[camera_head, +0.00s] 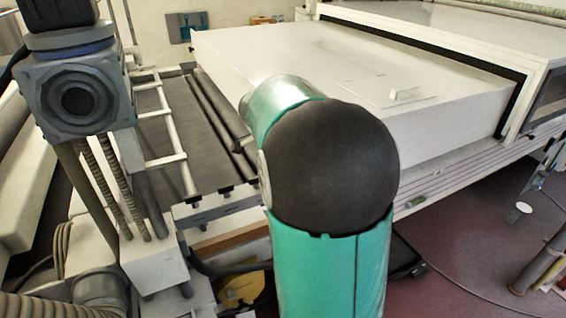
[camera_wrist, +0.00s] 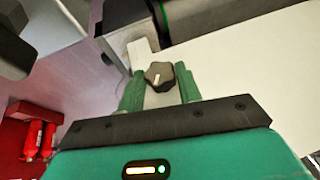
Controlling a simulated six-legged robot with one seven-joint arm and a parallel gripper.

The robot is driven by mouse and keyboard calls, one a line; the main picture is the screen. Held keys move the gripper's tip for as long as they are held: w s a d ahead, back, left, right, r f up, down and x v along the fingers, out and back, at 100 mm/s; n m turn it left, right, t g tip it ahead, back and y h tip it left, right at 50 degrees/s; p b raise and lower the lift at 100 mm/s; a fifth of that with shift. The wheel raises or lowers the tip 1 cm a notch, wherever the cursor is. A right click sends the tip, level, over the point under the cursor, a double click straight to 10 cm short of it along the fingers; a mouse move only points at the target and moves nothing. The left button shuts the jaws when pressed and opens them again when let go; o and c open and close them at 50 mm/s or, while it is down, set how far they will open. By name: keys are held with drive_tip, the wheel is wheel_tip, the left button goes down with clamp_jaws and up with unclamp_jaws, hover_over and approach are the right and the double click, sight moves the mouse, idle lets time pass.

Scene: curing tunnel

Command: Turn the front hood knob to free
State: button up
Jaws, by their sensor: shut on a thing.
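The hood knob (camera_wrist: 159,73) is dark, with a lobed rim and a white pointer mark, and shows in the wrist view just above its centre. The pointer runs close to upright in the picture, leaning slightly to the right at its top. My gripper (camera_wrist: 160,86) is shut on the knob, with one green finger on either side of it. A pale block (camera_wrist: 141,54) stands beside the knob, up and to the left. In the head view my own arm fills the middle, and the knob and gripper are hidden.
A large white hood (camera_head: 290,70) stands behind my arm in the head view. A roller bed (camera_head: 215,115) and a grey pipe-fitted machine (camera_head: 80,92) are at left. Red cylinders (camera_wrist: 33,138) stand at left in the wrist view.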

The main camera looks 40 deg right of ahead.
drive_tip(key=n+g+y, duration=0.1)
drive_tip(key=g, duration=0.3)
drive_tip(key=w+n+g+y, duration=0.1)
drive_tip(key=g, duration=0.3)
drive_tip(key=w+g, duration=0.1)
drive_tip(key=g, duration=0.3)
drive_tip(key=shift+d+f+n+y, duration=0.25)
drive_tip(key=shift+n+y, duration=0.15)
idle(0.3)
drive_tip(key=o, duration=1)
drive_tip(key=shift+f, duration=0.1)
